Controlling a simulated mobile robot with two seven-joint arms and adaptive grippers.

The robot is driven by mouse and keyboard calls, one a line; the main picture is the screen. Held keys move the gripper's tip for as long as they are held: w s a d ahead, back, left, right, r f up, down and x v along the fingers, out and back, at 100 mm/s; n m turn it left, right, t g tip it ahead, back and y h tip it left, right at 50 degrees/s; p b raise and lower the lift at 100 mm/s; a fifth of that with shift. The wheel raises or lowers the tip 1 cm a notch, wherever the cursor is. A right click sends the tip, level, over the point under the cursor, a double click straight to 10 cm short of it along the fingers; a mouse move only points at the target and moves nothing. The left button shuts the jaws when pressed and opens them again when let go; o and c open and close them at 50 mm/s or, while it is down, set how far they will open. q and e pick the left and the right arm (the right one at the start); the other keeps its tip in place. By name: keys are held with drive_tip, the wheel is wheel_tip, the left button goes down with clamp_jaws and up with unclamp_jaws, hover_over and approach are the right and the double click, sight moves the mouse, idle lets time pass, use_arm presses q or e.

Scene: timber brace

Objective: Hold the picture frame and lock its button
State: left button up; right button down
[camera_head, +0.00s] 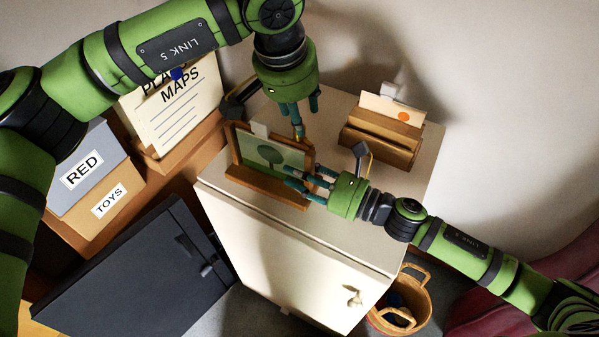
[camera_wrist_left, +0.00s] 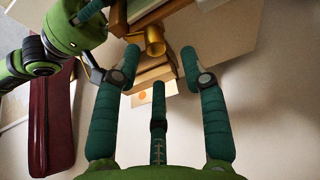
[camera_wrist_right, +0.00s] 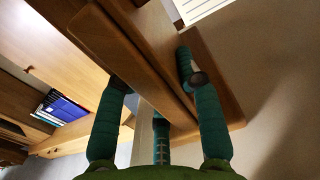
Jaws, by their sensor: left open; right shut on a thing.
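The picture frame (camera_head: 236,150) stands on top of the white cabinet, wooden with a green tree picture. My right gripper (camera_head: 298,182) is shut on the frame's right side; in the right wrist view a wooden edge (camera_wrist_right: 135,55) lies between its fingers (camera_wrist_right: 152,72). A brass button (camera_head: 298,131) sits at the frame's upper right; in the left wrist view it is a brass cylinder (camera_wrist_left: 155,42). My left gripper (camera_head: 302,112) is open, pointing down above the button. In the left wrist view the button shows just beyond its spread fingertips (camera_wrist_left: 160,62). Contact cannot be told.
A wooden holder (camera_head: 383,138) with cards stands at the back right of the cabinet top (camera_head: 420,165). Left of the cabinet are boxes labelled RED (camera_head: 82,170) and TOYS (camera_head: 108,203) and a sheet reading MAPS (camera_head: 178,105). A basket (camera_head: 412,290) stands on the floor at right.

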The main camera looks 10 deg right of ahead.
use_arm(q)
drive_tip(key=shift+f, duration=1.45)
drive_tip(key=c, duration=0.7)
drive_tip(key=shift+c, duration=0.2)
drive_tip(key=shift+a+m+g+h, duration=0.1)
drive_tip(key=shift+m+g+h, duration=0.3)
drive_tip(key=shift+m, duration=1.6)
drive_tip(key=o, duration=0.7)
drive_tip(key=shift+o, duration=0.2)
drive_tip(key=shift+s, duration=0.1)
